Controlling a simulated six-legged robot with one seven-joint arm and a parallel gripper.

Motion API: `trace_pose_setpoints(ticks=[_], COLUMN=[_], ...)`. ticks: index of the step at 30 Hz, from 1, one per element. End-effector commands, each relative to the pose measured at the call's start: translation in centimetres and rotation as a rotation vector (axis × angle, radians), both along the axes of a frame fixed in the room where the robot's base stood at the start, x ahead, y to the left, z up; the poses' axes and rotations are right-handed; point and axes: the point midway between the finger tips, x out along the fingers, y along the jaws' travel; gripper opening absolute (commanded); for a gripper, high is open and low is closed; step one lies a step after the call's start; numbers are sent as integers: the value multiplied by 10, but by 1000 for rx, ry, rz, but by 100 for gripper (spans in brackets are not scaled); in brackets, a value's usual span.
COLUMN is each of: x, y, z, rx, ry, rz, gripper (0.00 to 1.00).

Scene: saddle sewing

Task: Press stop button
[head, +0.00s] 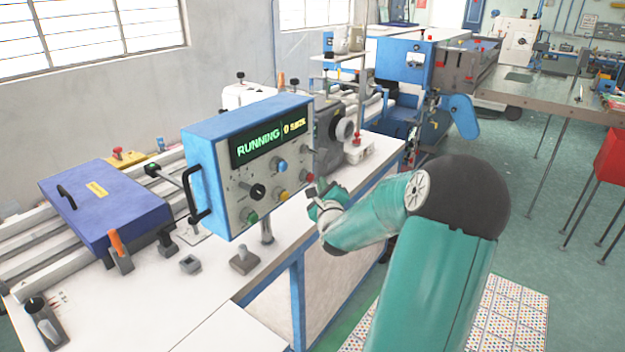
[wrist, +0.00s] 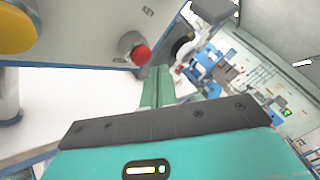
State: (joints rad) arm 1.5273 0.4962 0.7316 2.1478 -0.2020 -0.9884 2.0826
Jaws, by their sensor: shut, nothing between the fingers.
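The control box (head: 218,180) has a blue case and a grey front panel, with a lit display (head: 268,143) reading "RUNNING" in green. A red button (head: 308,177), likely the stop button, sits at the panel's lower right. In the wrist view the red button (wrist: 141,54) is just above and left of my fingertips. My gripper (head: 314,193) is close to the panel's lower right corner, just below the red button in the head view. Its green fingers (wrist: 158,72) are together and empty. I cannot tell whether they touch the button.
A green button (head: 250,216), yellow button (head: 281,196), blue button (head: 281,165) and black knob (head: 257,191) share the panel. A black handle (head: 197,197) is on the box's left side. The white worktop (head: 215,265) lies below. Blue machinery (head: 403,62) stands behind.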

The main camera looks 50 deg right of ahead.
Motion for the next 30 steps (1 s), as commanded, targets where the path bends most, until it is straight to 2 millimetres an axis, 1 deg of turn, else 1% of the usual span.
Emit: trace_pose_setpoints(ticks=[8, 17, 30], x=[0, 9, 10], y=[0, 1, 1], z=[0, 0, 0], rx=[0, 0, 0], ry=[0, 0, 0], rz=[0, 1, 0], gripper=[0, 0, 0])
